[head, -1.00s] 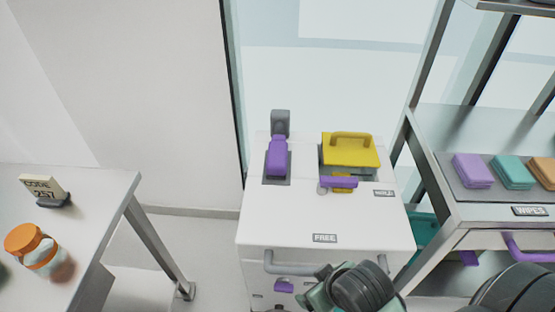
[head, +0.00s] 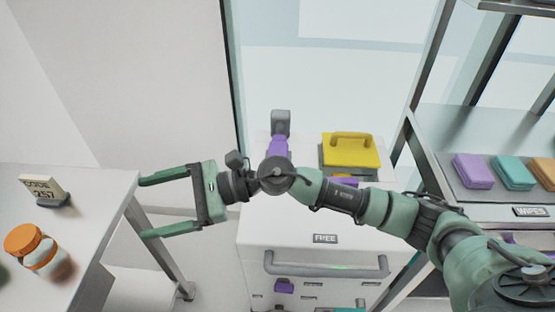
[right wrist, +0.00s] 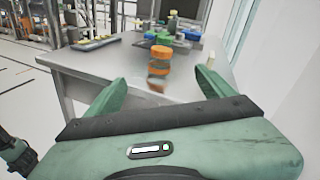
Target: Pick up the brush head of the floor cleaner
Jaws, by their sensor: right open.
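I cannot make out a brush head for certain in either view. My right gripper (head: 146,208) is open and empty. It points left in the head view, its fingertips at the right edge of the grey table (head: 100,185). In the right wrist view its two fingers (right wrist: 160,77) frame an orange-lidded jar (right wrist: 161,55) standing beyond them on the table. Behind the jar lies a cluster of green, blue and yellow items (right wrist: 168,37), too small to identify. My left gripper is not in view.
A white cabinet (head: 265,225) with a yellow handled box (head: 350,155) and a purple-and-grey fixture (head: 280,125) stands below my right arm. A metal shelf (head: 460,125) with coloured wipes stands right. A CODE 257 sign (head: 42,187) sits on the table.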

